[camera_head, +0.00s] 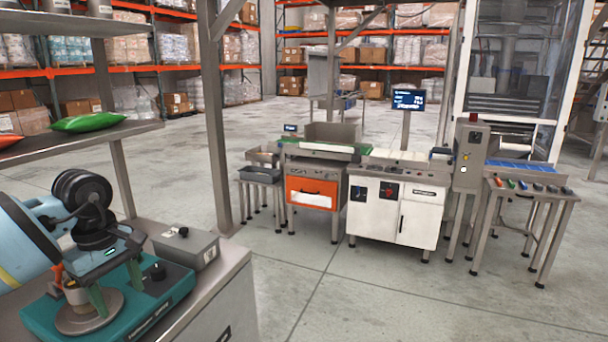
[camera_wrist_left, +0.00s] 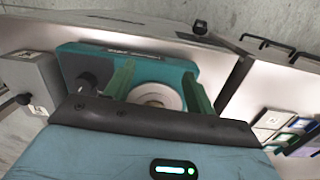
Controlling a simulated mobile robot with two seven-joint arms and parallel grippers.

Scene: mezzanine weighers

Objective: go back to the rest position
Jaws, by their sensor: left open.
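My left gripper (camera_head: 117,290) hangs low over a teal bench scale (camera_head: 174,292), its green fingers apart. In the left wrist view, the open fingers (camera_wrist_left: 158,74) stand over the scale (camera_wrist_left: 85,62) and its round pale plate (camera_wrist_left: 172,94). In the head view the plate (camera_head: 82,322) carries a small yellowish, cup-like piece (camera_head: 76,293) with an orange-red part beside it. The gripper partly hides this piece, and I cannot tell whether they touch. Nothing is seen clamped between the fingers. My right gripper is out of view.
A grey box with a knob (camera_head: 187,247) stands behind the scale on the metal bench (camera_head: 232,262). A shelf above holds a green bag (camera_head: 88,122) and a red one. A steel post (camera_head: 214,130) rises behind the bench. Open floor (camera_head: 300,290) separates the bench from the weighing line.

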